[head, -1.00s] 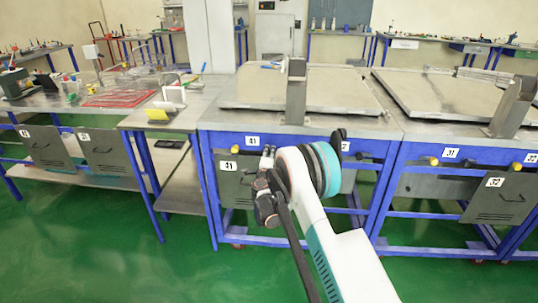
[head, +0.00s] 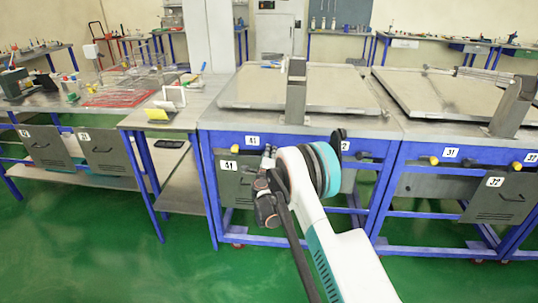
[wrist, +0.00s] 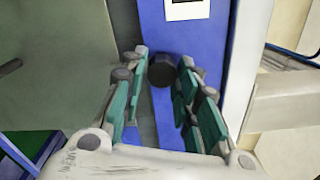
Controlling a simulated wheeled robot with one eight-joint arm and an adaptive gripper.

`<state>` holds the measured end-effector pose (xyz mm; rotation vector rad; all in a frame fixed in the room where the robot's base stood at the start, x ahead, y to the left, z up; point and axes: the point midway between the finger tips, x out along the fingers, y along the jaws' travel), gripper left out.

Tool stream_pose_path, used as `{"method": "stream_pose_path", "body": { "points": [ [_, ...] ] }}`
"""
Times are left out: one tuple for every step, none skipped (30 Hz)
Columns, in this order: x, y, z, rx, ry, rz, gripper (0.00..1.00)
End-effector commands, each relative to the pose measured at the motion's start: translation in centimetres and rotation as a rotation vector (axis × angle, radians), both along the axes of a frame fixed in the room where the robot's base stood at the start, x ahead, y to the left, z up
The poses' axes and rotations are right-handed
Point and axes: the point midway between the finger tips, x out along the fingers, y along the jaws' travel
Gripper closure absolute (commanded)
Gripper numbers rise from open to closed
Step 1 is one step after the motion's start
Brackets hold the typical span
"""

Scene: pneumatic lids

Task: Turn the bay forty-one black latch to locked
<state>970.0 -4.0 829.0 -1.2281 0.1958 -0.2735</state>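The bay forty-one front carries a white "41" label (head: 253,141) on its blue rail, with a grey "41" panel (head: 231,166) hanging below. The black latch (wrist: 161,71) shows in the wrist view as a dark round knob against the blue frame. My gripper (wrist: 164,60) is open, with its teal-padded fingers on either side of the knob. Whether either finger touches it I cannot tell. In the head view my gripper (head: 268,157) is in front of the bay's rail and panel, and the latch is hidden there. The latch's locked or unlocked position cannot be read.
A flat grey lid (head: 300,88) lies on top of the bench, with an upright metal post (head: 296,95) at its front. The neighbouring bay at the right has yellow and black knobs and a "32" panel (head: 498,197). Green floor (head: 120,265) is open in front.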

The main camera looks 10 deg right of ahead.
Motion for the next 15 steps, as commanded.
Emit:
{"method": "stream_pose_path", "body": {
  "points": [
    [0.01,-0.01,-0.03,0.000,0.000,0.000,0.55],
    [0.02,-0.01,-0.02,0.000,0.000,0.000,0.55],
    [0.02,0.00,-0.01,-0.001,0.000,0.000,0.55],
    [0.03,0.00,0.00,-0.001,0.000,0.000,0.55],
    [0.03,0.01,0.02,-0.001,0.000,0.001,0.55],
    [0.04,0.01,0.03,-0.001,0.000,0.001,0.55],
    [0.04,0.01,0.03,-0.001,0.000,0.001,0.55],
    [0.05,0.01,0.04,-0.001,0.000,0.001,0.55],
    [0.05,0.02,0.04,-0.001,0.000,0.001,0.55],
    [0.04,0.02,0.05,-0.002,0.000,0.001,0.55],
    [0.01,0.04,0.06,-0.002,0.000,0.001,0.55],
    [-0.09,0.10,0.06,-0.002,0.000,0.001,0.55],
    [-0.22,0.15,0.07,-0.002,0.000,0.001,0.55],
    [-0.42,0.23,0.08,-0.002,0.000,0.002,0.55],
    [-0.78,0.38,0.09,-0.002,0.000,0.002,0.55]
  ]
}}
